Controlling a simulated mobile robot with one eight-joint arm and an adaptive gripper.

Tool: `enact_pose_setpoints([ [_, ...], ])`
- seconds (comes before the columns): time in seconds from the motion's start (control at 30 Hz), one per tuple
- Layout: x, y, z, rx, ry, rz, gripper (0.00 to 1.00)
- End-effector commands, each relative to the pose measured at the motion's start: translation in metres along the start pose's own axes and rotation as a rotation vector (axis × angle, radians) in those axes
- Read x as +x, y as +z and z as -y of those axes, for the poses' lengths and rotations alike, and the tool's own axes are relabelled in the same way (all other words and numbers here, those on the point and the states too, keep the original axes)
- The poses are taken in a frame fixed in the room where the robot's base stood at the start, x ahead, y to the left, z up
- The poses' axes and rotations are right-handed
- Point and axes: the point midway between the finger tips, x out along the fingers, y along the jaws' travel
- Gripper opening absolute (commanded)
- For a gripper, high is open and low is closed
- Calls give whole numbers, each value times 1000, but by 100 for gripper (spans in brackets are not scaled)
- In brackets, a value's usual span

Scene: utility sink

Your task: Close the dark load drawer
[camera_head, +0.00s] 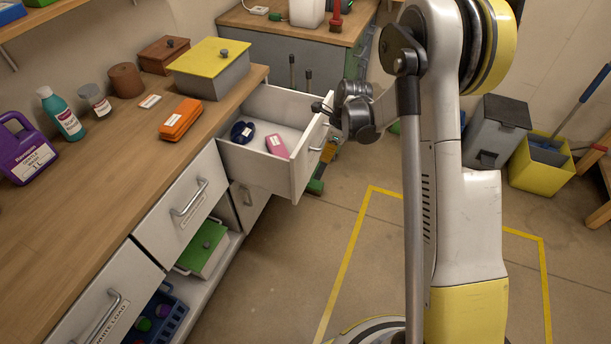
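An open white drawer (296,176) sticks out from the far end of the wooden counter. A dark blue item (242,131) and a pink item (277,146) lie inside it. Its front panel faces right and any label on it cannot be read from here. My gripper (322,108) is at the top far part of the drawer front, seen from behind the wrist. It looks close to the panel, but I cannot tell whether it touches. The fingers are small and partly hidden, so their opening is unclear.
Two nearer drawers, one with a handle (190,197) and one labelled "white load" (108,318), are shut. The counter (120,165) holds bottles and boxes. A grey bin (494,132) and yellow bucket (541,165) stand right. Floor inside the yellow tape is clear around my base.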

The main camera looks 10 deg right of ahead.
Motion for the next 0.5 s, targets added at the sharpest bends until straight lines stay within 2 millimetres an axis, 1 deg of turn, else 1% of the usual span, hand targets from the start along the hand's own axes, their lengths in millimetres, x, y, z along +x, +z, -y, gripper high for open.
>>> enact_pose_setpoints([
  [0.03,10,-2,2,38,9,0,0],
  [0.1,20,-5,3,80,19,-1,0],
  [0.27,35,-6,3,107,24,-1,0],
  [0.37,50,-6,3,105,24,-1,0],
  [0.5,80,-7,2,104,24,-1,0],
])
